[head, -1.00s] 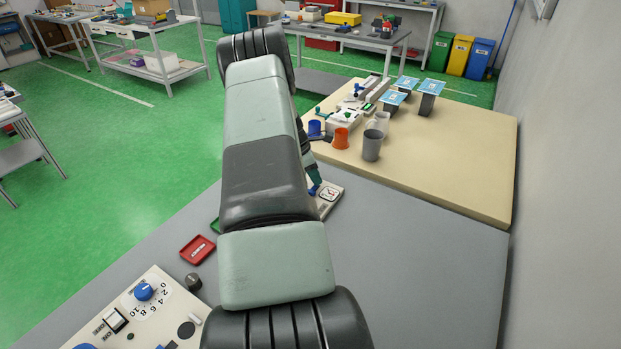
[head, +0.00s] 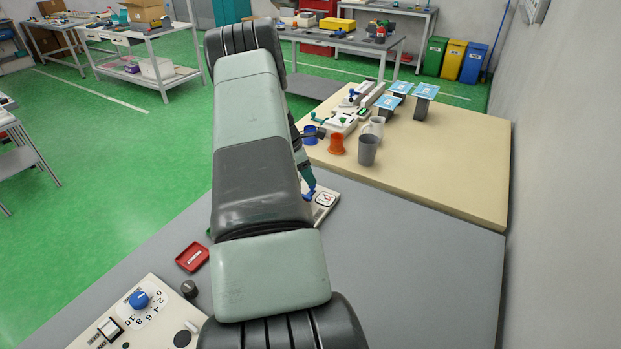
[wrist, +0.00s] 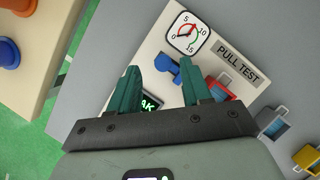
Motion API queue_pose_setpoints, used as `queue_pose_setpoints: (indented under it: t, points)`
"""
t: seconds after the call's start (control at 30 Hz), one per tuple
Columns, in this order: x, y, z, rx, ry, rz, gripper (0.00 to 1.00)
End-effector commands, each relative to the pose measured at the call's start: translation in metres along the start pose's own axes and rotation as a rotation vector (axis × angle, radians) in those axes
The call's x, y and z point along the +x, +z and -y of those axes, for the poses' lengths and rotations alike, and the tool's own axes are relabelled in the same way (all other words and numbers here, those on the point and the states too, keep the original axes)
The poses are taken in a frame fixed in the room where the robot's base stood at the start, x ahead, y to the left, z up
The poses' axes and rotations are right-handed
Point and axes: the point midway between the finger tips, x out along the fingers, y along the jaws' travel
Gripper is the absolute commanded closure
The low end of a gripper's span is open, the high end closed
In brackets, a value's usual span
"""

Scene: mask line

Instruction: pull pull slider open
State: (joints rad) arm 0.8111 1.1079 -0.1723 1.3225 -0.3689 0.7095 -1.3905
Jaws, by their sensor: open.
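The pull test panel is a pale plate (wrist: 150,50) with a round gauge (wrist: 187,32) and a "PULL TEST" label (wrist: 237,64). A blue slider piece (wrist: 167,66) sits on the plate below the gauge. My gripper (wrist: 160,67) is open, with its two teal fingers apart on either side of the blue piece in the wrist view. I cannot tell whether either finger touches it. A small dark display (wrist: 149,102) with green letters is partly hidden by the left finger. In the head view my arm hides most of the plate; the blue piece (head: 308,192) shows beside the gauge (head: 326,198).
A red handled part (wrist: 216,84) lies close to the right finger; grey (wrist: 272,122) and yellow (wrist: 308,157) ones lie further right. A red tray (head: 192,256) and a dial panel (head: 145,310) are left of my arm. Cups (head: 367,150) stand on the beige table. The right grey tabletop is clear.

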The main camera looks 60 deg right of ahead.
Motion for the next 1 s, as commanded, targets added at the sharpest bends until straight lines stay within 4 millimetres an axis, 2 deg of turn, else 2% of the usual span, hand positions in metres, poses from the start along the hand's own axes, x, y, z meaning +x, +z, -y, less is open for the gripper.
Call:
queue_pose_setpoints:
  t: [0.03,0.2,0.4,0.57,1.0]
  points:
    - [-0.013,0.0,-0.002,0.0,0.006,-0.001,0.52]
    - [-0.047,0.0,-0.001,0.001,0.005,0.0,0.52]
    - [-0.071,0.0,-0.001,0.0,0.003,0.0,0.52]
    - [-0.077,0.0,0.0,0.0,0.002,0.0,0.52]
    - [-0.077,0.0,0.0,0.0,0.002,0.0,0.52]
